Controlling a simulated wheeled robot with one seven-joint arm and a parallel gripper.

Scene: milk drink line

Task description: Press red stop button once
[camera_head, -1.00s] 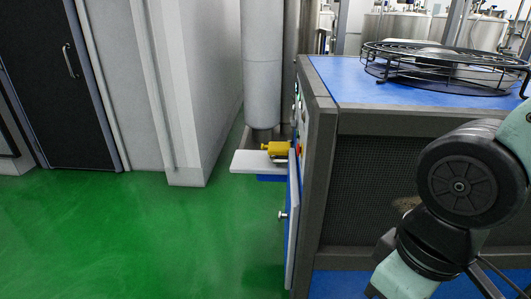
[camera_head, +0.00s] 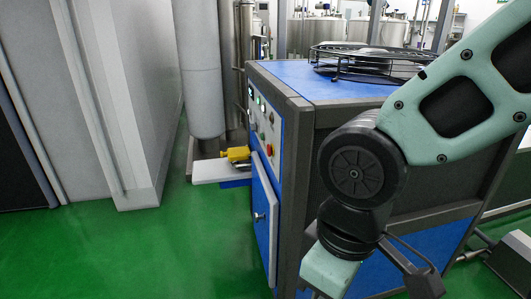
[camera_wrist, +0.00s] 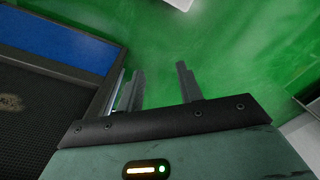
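A small red button (camera_head: 269,150) sits on the narrow left-facing control panel (camera_head: 262,122) of the blue and grey cabinet. I see the panel at a slant in the head view, with small lit displays and other knobs above the button. My gripper (camera_wrist: 158,84) shows in the wrist view with its two grey fingers apart and nothing between them. It points down toward the green floor, beside the cabinet's dark mesh side. The button is not visible in the wrist view. In the head view my arm is in front of the cabinet's right part, away from the button.
A yellow device (camera_head: 237,154) sits on a white ledge (camera_head: 211,171) left of the panel. A blue cabinet door (camera_head: 265,215) stands below the panel. A black wire guard (camera_head: 372,60) lies on the cabinet top. Green floor (camera_head: 150,250) at left is clear.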

